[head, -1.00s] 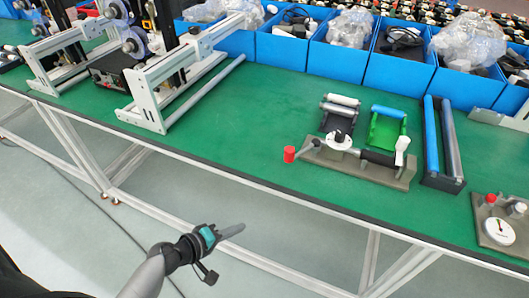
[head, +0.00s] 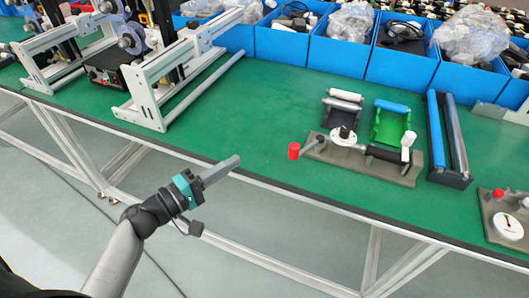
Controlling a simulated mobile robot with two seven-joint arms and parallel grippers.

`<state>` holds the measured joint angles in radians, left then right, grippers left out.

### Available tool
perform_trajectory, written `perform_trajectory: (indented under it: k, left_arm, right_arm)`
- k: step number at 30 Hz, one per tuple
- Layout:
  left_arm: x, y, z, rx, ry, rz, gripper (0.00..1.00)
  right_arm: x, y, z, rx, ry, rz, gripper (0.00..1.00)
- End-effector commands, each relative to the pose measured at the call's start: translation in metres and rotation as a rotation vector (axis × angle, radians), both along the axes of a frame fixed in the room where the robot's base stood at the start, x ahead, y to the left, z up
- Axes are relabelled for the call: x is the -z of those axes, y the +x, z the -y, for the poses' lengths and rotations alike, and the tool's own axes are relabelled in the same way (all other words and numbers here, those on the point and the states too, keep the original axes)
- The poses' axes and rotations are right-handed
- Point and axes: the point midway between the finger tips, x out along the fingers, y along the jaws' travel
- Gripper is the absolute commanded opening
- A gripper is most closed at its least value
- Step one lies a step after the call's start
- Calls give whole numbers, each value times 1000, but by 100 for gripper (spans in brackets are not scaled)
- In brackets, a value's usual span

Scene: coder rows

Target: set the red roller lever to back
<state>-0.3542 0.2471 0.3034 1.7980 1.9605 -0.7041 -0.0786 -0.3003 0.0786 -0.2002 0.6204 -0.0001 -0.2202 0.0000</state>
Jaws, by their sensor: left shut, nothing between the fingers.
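The red roller lever shows as a red knob (head: 294,151) on a short arm at the left end of a grey-brown base plate (head: 400,174). The arm runs to a white round hub (head: 343,136) with a dark knob on top. A black roller with a white end piece (head: 408,139) lies along the right part of the plate. My left gripper (head: 236,160) is shut and empty, in front of the table's front edge, left of the red knob and apart from it. My right gripper is not in view.
A black-framed white roller (head: 342,103) and a green-framed blue roller (head: 391,109) stand behind the plate. A blue and dark roller pair (head: 446,135) is at the right. A dial with a red knob (head: 506,224) sits front right. The green table (head: 235,120) is clear left of the lever.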

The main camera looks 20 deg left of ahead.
Motion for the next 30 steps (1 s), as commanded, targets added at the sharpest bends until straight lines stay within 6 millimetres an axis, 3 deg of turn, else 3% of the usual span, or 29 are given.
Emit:
perform_trajectory:
  k: [19,24,30]
  left_arm:
    - [-1,91,46,0,2,1,0]
    - [-1,81,72,1,-1,-2,0]
    - [0,78,83,0,0,-1,0]
  right_arm:
    - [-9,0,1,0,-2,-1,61]
    - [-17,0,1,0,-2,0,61]
    - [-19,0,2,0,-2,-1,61]
